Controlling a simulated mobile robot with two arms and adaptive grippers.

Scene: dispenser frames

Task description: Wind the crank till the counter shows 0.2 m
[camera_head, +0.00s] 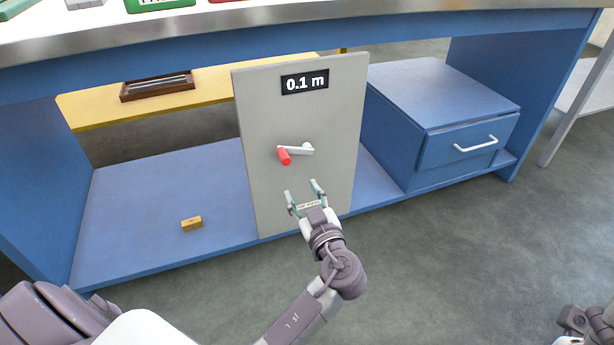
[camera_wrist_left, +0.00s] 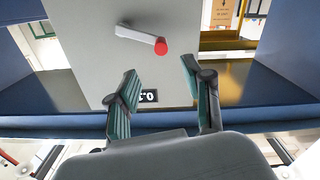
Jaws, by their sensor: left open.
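The crank has a white arm (camera_head: 300,149) and a red knob (camera_head: 284,156), and sits on an upright grey panel (camera_head: 262,110). The knob is at the left of the crank's arm in the head view. The counter (camera_head: 305,82) above it reads 0.1 m. My left gripper (camera_head: 305,190) is open and empty, below the crank and apart from it. In the left wrist view the red knob (camera_wrist_left: 161,46) lies just beyond the gap between the open fingers (camera_wrist_left: 158,68), and the counter (camera_wrist_left: 148,96) shows upside down and partly cut off.
The panel stands at the front of a blue bench shelf (camera_head: 130,210). A blue drawer unit (camera_head: 440,100) with a white handle stands at right. A wooden tray (camera_head: 157,88) is behind on a yellow surface. The floor in front is clear.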

